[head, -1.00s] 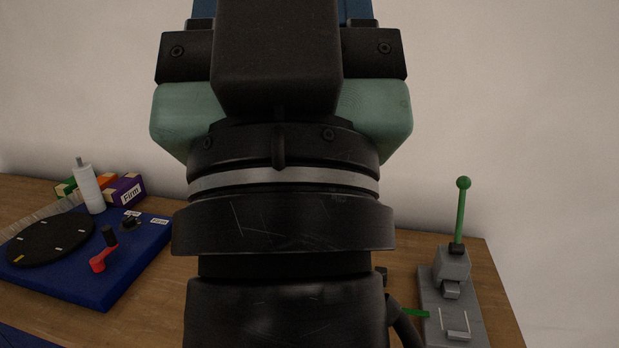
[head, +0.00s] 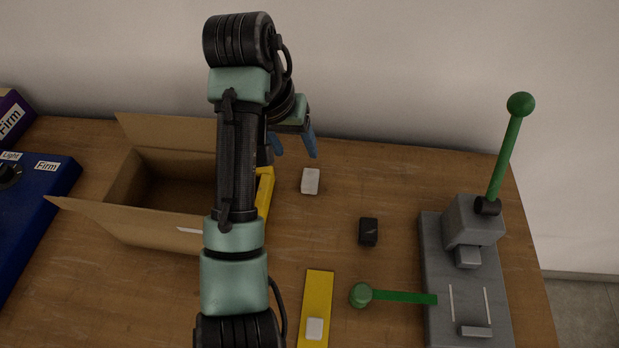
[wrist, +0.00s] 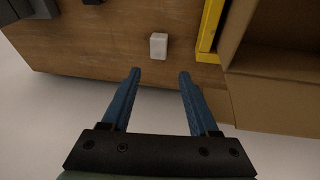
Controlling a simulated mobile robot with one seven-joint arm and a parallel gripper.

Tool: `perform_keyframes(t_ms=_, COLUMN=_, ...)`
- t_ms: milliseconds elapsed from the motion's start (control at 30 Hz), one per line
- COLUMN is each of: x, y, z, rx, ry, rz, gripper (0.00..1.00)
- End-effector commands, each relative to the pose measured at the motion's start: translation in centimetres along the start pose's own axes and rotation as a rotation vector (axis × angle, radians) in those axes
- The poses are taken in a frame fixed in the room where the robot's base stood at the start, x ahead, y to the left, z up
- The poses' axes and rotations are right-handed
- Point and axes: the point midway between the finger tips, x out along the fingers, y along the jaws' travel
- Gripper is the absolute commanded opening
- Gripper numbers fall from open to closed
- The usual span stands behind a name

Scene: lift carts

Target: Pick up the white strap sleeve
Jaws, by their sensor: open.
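A small white block (head: 310,181), which looks like the strap sleeve, lies loose on the wooden table right of the cardboard box. It also shows in the wrist view (wrist: 158,46), just beyond my fingertips and between their lines. My gripper (head: 294,150) has blue fingers and is open and empty, behind the white block in the head view. It is apart from the block; the wrist view (wrist: 159,75) shows a clear gap. A second white piece (head: 315,328) sits on a flat yellow strip (head: 317,290) at the front.
The open cardboard box (head: 145,238) stands left, with a yellow piece (head: 265,191) beside it. A black block (head: 368,232) lies to the right. A blue panel (head: 35,205) is at far left.

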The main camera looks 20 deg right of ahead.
Motion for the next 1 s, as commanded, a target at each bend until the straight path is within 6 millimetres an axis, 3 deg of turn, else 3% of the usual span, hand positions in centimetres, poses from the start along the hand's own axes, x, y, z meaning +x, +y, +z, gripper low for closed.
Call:
perform_keyframes(t_ms=300, x=5.7, y=0.0, z=0.4, rx=-0.001, ry=-0.015, rz=0.003, gripper=0.61)
perform_keyframes(t_ms=1000, x=12.8, y=0.2, z=0.3, rx=0.001, ry=-0.009, rz=0.000, gripper=0.61)
